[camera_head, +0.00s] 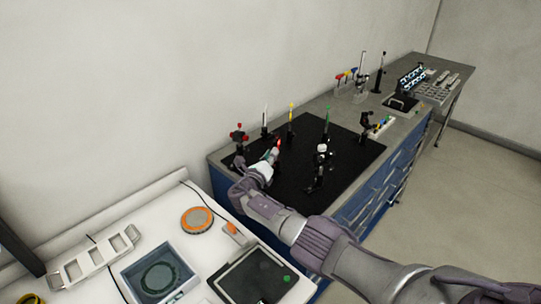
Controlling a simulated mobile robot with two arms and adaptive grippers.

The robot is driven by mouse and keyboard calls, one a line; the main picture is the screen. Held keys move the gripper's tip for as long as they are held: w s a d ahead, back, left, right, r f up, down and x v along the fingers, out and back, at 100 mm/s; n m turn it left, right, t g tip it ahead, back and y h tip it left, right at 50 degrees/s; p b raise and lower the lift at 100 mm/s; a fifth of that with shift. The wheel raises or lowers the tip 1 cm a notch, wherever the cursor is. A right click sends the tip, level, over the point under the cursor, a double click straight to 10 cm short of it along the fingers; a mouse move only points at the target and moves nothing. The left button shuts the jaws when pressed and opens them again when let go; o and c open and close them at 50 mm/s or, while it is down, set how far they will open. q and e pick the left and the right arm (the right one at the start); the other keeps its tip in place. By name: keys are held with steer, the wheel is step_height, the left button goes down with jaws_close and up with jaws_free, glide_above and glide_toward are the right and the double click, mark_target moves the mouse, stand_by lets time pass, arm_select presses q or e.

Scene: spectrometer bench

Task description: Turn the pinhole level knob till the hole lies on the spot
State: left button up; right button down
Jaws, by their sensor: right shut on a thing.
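My right arm comes in from the lower right, and its gripper (273,155) is over the black optical breadboard (345,170). The gripper is shut at a small red knob (279,143); whether this is the pinhole level knob is too small to tell. A dark mount with red parts (239,133) stands just left of the gripper. A black post mount with a pale top (321,155) stands to its right. The pinhole's hole and the light spot cannot be made out. My left gripper is not in view.
White-tipped (265,118), yellow-tipped (291,118) and green-tipped (327,120) posts stand along the board's back. A dark mount (367,122) is at its right. A white bench in front holds a blue-grey tray (133,279) and an orange disc (197,220).

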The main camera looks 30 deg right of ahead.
steer(key=c, duration=1.1)
jaws_free()
steer(key=shift+d, duration=0.1)
steer(key=v, duration=1.2)
steer(key=shift+f, duration=0.1)
